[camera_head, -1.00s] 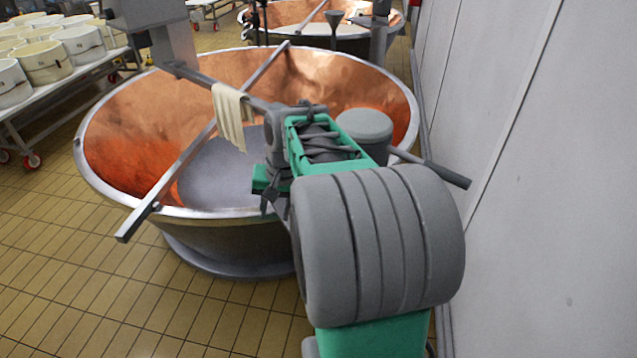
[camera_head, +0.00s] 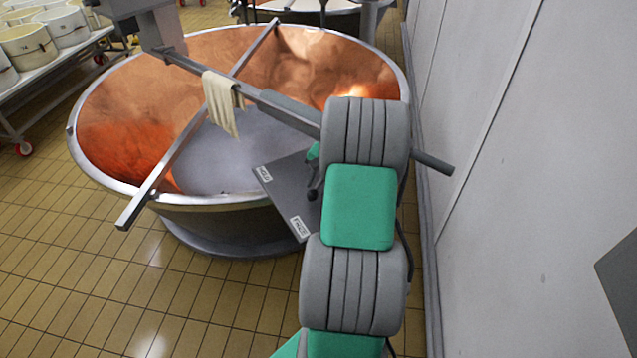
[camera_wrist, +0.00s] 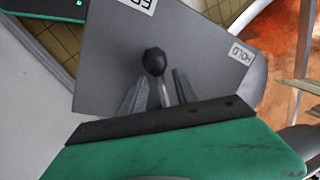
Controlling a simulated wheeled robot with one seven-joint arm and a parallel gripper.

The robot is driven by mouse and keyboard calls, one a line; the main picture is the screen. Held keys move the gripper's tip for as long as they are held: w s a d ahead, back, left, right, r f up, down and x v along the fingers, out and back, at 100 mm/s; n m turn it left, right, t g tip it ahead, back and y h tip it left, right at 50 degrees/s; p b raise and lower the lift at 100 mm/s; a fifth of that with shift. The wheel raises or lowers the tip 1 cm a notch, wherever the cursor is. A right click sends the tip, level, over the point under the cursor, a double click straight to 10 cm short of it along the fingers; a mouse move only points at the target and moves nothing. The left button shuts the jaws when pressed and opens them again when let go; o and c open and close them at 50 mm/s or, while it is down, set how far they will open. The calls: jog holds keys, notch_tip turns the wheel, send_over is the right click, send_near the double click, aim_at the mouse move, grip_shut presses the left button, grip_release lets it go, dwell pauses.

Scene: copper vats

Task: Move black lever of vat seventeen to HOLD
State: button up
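A grey panel (camera_head: 285,192) sits at the near right rim of the copper vat (camera_head: 135,95). It has a white HOLD label (camera_wrist: 240,53) on one side and a second white label (camera_wrist: 136,4), cut off in the wrist view, on another. The black lever (camera_wrist: 154,61) has a ball knob and stands between the two label directions. My gripper (camera_wrist: 160,92) is open, with one finger on each side of the lever's stalk; contact cannot be told. The lever's base is hidden by my gripper. In the head view my arm covers most of the gripper and the panel's right part.
A bar with a beige cloth (camera_head: 222,103) crosses above the vat, and a metal beam (camera_head: 180,145) crosses it diagonally. A pale wall (camera_head: 500,150) stands close on the right. Tiled floor (camera_head: 60,230) is clear at left. A cart with white tubs (camera_head: 30,45) stands upper left.

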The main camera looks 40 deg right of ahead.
jog(key=shift+c, duration=0.5)
grip_shut()
jog(key=shift+a+f, duration=0.15)
dwell(0.7)
